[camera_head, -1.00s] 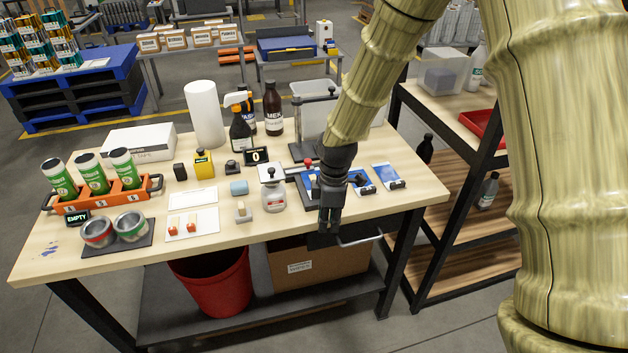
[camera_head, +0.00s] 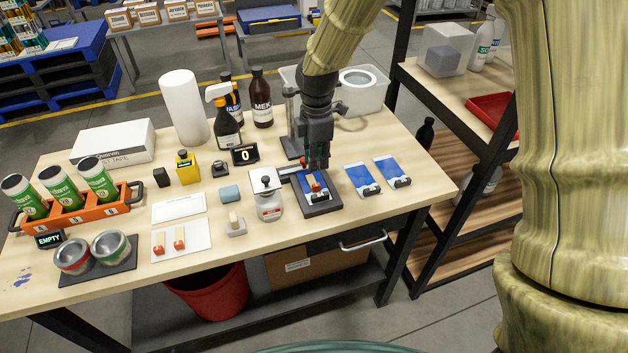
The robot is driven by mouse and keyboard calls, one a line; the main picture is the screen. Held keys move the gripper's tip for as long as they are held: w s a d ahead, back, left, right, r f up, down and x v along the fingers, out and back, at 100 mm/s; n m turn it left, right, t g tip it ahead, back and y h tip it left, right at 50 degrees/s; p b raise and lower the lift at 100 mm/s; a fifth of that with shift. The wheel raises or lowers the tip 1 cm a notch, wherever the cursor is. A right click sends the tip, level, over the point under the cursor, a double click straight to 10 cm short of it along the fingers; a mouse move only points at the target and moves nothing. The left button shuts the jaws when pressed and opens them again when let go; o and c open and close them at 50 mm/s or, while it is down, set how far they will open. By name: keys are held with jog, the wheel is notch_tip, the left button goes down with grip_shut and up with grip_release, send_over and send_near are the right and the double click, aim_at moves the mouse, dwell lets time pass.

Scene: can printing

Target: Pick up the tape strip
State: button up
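No piece is labelled as the tape strip. Two small cream pieces with red ends, which may be tape strips, lie on a white card (camera_head: 199,250): one on the left (camera_head: 158,243), one on the right (camera_head: 179,238). My gripper (camera_head: 318,165) points down at the right of the table, over a black frame (camera_head: 325,209) holding a blue plate (camera_head: 318,196). A red knob or tip (camera_head: 315,186) shows just below the fingers. Whether the fingers touch anything, and how far apart they are, is too small to tell.
A metal jar-like device (camera_head: 268,205) stands left of the frame. Two blue cards (camera_head: 358,178) (camera_head: 389,168) lie to its right. Bottles, a white roll (camera_head: 184,105) and a clear tub (camera_head: 372,101) stand behind. The table's front right is clear.

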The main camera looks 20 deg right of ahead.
aim_at(316, 185)
jog(key=f, duration=0.3)
jog(key=shift+w+a+f+p, duration=0.15)
jog(key=shift+a+f+p, duration=0.15)
jog(key=shift+a+p, duration=0.05)
jog(key=shift+s+d+f, duration=0.2)
jog(key=shift+s+f, duration=0.05)
jog(key=shift+f, duration=0.05)
jog(key=shift+f+p, duration=0.3)
jog(key=shift+p, duration=0.25)
jog(key=shift+d+f+p, duration=0.15)
jog(key=shift+f+p, duration=0.65)
jog(key=shift+f, duration=1.35)
jog(key=c, duration=0.4)
